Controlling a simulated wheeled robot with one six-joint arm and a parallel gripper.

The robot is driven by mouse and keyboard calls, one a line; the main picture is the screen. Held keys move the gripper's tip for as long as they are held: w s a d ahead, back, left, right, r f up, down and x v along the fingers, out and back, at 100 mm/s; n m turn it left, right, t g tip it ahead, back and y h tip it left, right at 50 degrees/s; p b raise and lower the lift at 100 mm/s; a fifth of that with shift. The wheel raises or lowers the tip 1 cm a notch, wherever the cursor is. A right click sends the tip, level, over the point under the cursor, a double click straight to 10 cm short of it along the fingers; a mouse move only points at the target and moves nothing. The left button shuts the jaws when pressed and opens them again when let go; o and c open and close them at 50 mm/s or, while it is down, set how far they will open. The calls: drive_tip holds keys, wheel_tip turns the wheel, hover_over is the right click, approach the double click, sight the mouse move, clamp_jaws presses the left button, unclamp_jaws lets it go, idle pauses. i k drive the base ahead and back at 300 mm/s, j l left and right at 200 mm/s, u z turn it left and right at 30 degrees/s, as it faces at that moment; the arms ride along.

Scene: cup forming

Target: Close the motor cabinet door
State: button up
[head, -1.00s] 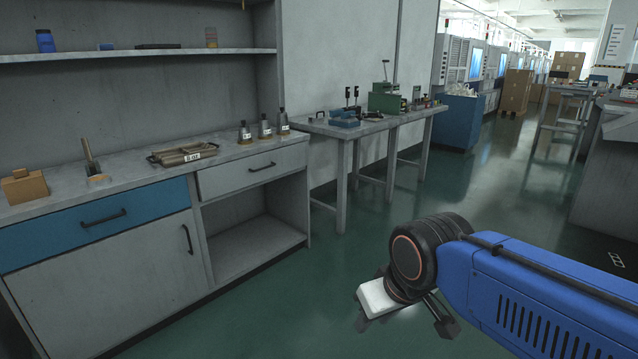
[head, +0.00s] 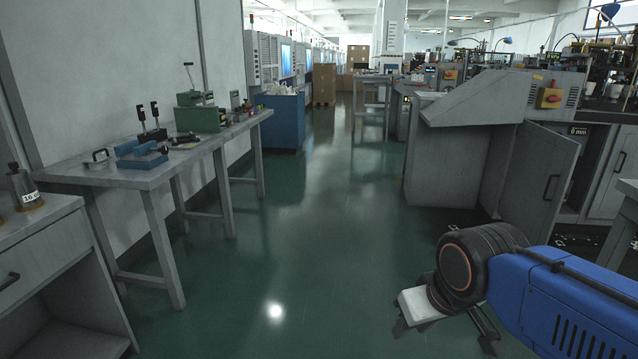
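A grey cabinet door (head: 540,182) with a black bar handle stands swung open at the right of the head view. It hangs on the grey cabinet (head: 447,163) with the sloped top, and the motor inside is not visible. My gripper (head: 445,328) is at the lower right, nearer to me than the door and well apart from it. Its two dark fingers are spread, and nothing shows between them.
A workbench (head: 150,178) with a blue vise and a green machine stands at the left. A grey drawer unit (head: 48,245) is at the near left. A blue cabinet (head: 284,120) and cardboard boxes stand further back. The green floor (head: 310,240) between is clear.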

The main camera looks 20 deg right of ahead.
sight(544, 161)
drive_tip(key=i+z, duration=0.2)
drive_tip(key=i, duration=0.35)
drive_tip(key=i+z, duration=0.2)
drive_tip(key=i, duration=0.3)
drive_tip(key=i+j+z, duration=0.2)
drive_tip(key=i, duration=0.35)
drive_tip(key=i+z, duration=0.6)
drive_tip(key=z, duration=0.15)
drive_tip(key=i+j+z, duration=0.25)
drive_tip(key=z, duration=0.15)
drive_tip(key=i+j+z, duration=0.25)
drive_tip(key=z, duration=0.15)
drive_tip(key=i, duration=0.55)
drive_tip(key=i+l+u, duration=0.1)
drive_tip(key=i, duration=0.35)
